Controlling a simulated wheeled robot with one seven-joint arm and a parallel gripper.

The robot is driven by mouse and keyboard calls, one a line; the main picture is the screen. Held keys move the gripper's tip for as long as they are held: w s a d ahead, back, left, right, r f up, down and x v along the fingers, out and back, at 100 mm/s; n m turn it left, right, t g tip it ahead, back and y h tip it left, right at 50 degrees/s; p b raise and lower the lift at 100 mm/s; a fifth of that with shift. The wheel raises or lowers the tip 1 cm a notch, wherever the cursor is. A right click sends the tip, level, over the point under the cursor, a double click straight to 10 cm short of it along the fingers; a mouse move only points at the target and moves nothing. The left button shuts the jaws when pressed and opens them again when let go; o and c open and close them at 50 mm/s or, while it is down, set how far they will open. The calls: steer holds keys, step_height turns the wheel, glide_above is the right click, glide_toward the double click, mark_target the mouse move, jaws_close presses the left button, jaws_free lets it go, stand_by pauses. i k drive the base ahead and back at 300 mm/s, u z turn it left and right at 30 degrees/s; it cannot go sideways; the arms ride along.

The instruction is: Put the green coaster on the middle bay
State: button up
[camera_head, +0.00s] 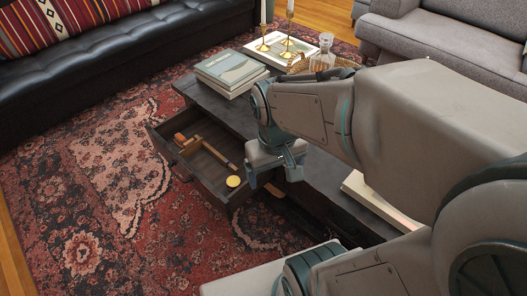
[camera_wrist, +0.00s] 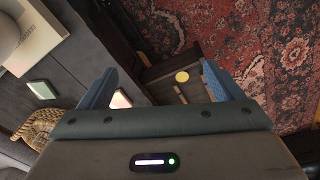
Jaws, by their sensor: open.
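A pale green square (camera_wrist: 41,89), which looks like the green coaster, lies flat on the dark tabletop at the left of the wrist view. A second, pinkish square (camera_wrist: 120,98) lies beside my left finger there. I cannot make out either square in the head view, where my arm covers part of the table. An open drawer (camera_head: 217,192) with wooden dividers holds a round yellow disc (camera_head: 233,181); the disc also shows in the wrist view (camera_wrist: 182,76). I cannot tell which part is the middle bay. My gripper (camera_head: 273,176) is open and empty, above the table's drawer side.
The dark coffee table (camera_head: 330,178) carries stacked books (camera_head: 230,70), a decanter (camera_head: 322,56), brass candlesticks (camera_head: 288,45) and a wicker tray (camera_wrist: 38,127). Sofas stand behind and at the right. The patterned rug (camera_head: 110,170) left of the drawer is clear.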

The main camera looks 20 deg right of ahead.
mark_target(205, 165)
steer(key=k, duration=0.5)
steer(key=u, duration=1.25)
steer(key=i, duration=1.15)
steer(key=z, duration=2.85)
steer(key=i, duration=0.5)
steer(key=u, duration=0.05)
